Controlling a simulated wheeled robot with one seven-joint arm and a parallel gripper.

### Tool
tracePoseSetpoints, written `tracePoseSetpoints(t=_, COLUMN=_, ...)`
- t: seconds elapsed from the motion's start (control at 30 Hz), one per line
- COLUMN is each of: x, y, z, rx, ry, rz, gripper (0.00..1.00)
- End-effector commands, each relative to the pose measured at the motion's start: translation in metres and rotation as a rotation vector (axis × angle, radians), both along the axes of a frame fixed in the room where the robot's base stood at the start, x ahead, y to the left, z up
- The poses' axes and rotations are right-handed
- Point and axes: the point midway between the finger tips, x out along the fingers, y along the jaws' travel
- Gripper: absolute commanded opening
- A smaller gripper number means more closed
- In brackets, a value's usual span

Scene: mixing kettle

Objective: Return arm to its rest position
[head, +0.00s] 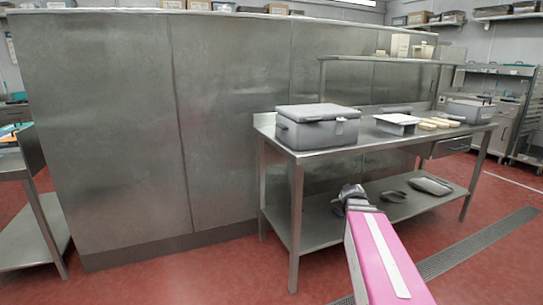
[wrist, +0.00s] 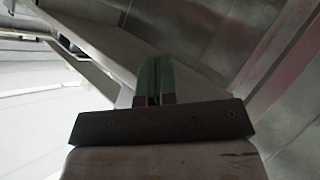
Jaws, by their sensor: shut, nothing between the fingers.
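My gripper (wrist: 155,80) shows in the wrist view as two green fingers closed together, with nothing between them. In the head view my pink arm reaches from the lower right edge toward the steel table (head: 330,148), and its dark grey end (head: 352,192) is in front of the table's lower shelf. The fingers are too small to make out in the head view. No mixing kettle can be made out in either view.
A grey lidded bin (head: 317,127), a small white-topped box (head: 397,124) and pale blocks (head: 435,123) stand on the table. Dark trays (head: 430,185) lie on its lower shelf. A tall steel partition (head: 110,130) stands behind. Red floor (head: 200,275) is clear at front left.

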Motion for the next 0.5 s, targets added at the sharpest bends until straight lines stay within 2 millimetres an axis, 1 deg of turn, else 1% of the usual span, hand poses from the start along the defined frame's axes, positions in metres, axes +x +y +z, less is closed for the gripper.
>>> tracePoseSetpoints(t=0.03, x=-0.018, y=0.014, z=-0.027, rx=0.064, ry=0.086, rz=-0.031, gripper=0.00)
tracePoseSetpoints(t=0.07, x=-0.027, y=0.022, z=-0.042, rx=0.104, ry=0.140, rz=-0.052, gripper=0.00)
tracePoseSetpoints(t=0.1, x=-0.041, y=0.033, z=-0.062, rx=0.157, ry=0.212, rz=-0.079, gripper=0.00)
tracePoseSetpoints(t=0.17, x=-0.063, y=0.050, z=-0.089, rx=0.230, ry=0.322, rz=-0.117, gripper=0.00)
tracePoseSetpoints(t=0.2, x=-0.079, y=0.062, z=-0.106, rx=0.276, ry=0.397, rz=-0.140, gripper=0.00)
tracePoseSetpoints(t=0.27, x=-0.104, y=0.081, z=-0.129, rx=0.341, ry=0.507, rz=-0.172, gripper=0.00)
tracePoseSetpoints(t=0.3, x=-0.121, y=0.093, z=-0.142, rx=0.380, ry=0.580, rz=-0.191, gripper=0.00)
tracePoseSetpoints(t=0.4, x=-0.159, y=0.120, z=-0.167, rx=0.459, ry=0.745, rz=-0.232, gripper=0.00)
tracePoseSetpoints(t=0.5, x=-0.190, y=0.140, z=-0.181, rx=0.512, ry=0.873, rz=-0.258, gripper=0.00)
